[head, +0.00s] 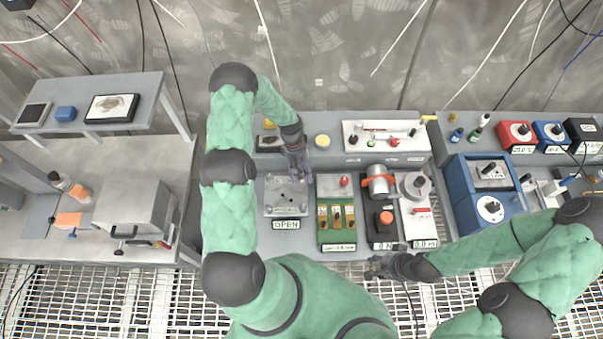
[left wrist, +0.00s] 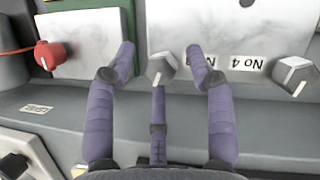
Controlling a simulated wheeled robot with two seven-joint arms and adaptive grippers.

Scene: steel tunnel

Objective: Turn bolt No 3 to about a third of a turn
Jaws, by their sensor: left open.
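A grey metal plate (head: 272,208) with small dark bolts stands on the bench behind a sign reading OPEN (head: 286,225). My left gripper (head: 297,165) points down over the plate's back right part. In the left wrist view my left gripper (left wrist: 168,58) is open, with its fingers spread around a grey hex bolt (left wrist: 160,68) that has a light line on its head. Another such bolt (left wrist: 296,75) is at the right. Between them a label reads No 4 (left wrist: 242,62); another label is mostly hidden by a finger. My right gripper (head: 385,266) is at the bench front, its fingers unclear.
A green box with a red knob (head: 344,181) stands close right of the plate; the red knob also shows in the left wrist view (left wrist: 47,55). Further right are an orange-banded cylinder (head: 379,182) and a blue cabinet (head: 470,180). A side table (head: 120,160) stands left.

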